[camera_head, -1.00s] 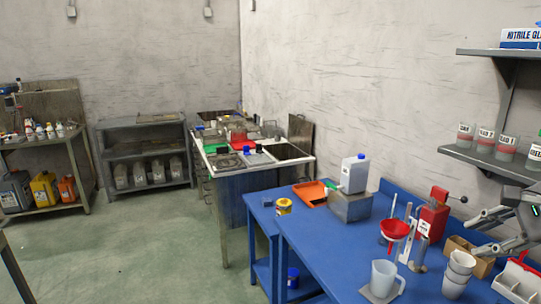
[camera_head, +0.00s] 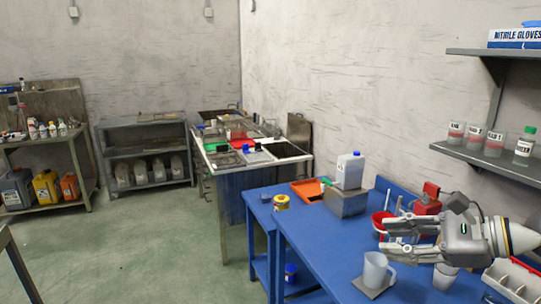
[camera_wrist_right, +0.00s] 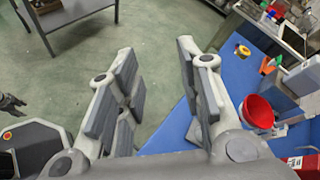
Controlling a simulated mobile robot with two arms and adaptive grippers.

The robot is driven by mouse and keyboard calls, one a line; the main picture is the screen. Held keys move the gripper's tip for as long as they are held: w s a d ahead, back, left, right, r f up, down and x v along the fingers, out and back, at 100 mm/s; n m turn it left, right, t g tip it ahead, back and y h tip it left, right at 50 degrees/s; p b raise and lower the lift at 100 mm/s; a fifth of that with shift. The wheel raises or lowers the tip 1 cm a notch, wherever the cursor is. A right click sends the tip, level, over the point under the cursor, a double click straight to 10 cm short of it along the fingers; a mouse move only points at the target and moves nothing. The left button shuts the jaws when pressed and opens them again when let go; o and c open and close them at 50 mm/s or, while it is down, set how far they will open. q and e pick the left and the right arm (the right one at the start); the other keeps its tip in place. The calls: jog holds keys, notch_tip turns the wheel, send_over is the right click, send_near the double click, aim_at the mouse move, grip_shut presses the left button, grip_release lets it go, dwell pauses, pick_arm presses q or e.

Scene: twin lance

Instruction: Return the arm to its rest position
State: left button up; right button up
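My right gripper (camera_head: 388,236) comes in from the right in the head view, above the right part of the blue table (camera_head: 325,252). In the right wrist view its two fingers (camera_wrist_right: 160,95) stand well apart with nothing between them, only floor and a strip of blue table behind. A red funnel (camera_wrist_right: 257,110) shows beside the right finger there; in the head view the gripper partly hides it. A dark gripper-like part at the left edge of the wrist view is cut off, and I cannot tell its state. My left gripper does not show in the head view.
A white pitcher (camera_head: 375,269) stands on a grey plate below the gripper, with cups (camera_head: 444,277) beside it. A wall shelf (camera_head: 490,160) with jars hangs above right.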

jog(key=a+r+m+t+y, duration=0.3)
jog(key=a+m+y, duration=0.2)
jog(key=a+m, duration=0.15)
jog(key=w+d+f+m+t+h, duration=0.1)
jog(key=d+f+m+t+h, duration=0.3)
jog(key=m, duration=0.5)
jog(key=d+f+m+t+h, duration=0.1)
jog(key=f+m+t+h, duration=0.15)
jog(key=m+h, duration=0.45)
jog(key=w+d+f+m+t+h, duration=0.1)
jog(key=d+f+m+t+h, duration=0.2)
jog(key=m, duration=0.9)
jog(key=s+d+f+m+g+h, duration=0.2)
jog(key=s+f+m+g+h, duration=0.3)
jog(key=f+m, duration=0.65)
jog(key=s+a+f+m+g+y, duration=0.25)
jog(key=s+f+g, duration=0.35)
jog(key=s+f, duration=0.4)
jog(key=s+a+f+m+g+y, duration=0.15)
jog(key=s+a+f+g, duration=0.25)
jog(key=s+f+g, duration=0.55)
jog(key=s+f+t, duration=0.1)
jog(key=s+f, duration=0.1)
jog(key=f, duration=1)
jog(key=s+f+t, duration=0.1)
jog(key=s+f, duration=0.1)
jog(key=f, duration=1)
jog(key=s+d+f, duration=0.3)
jog(key=s+f, duration=1.4)
jog(key=shift+g+h, duration=0.4)
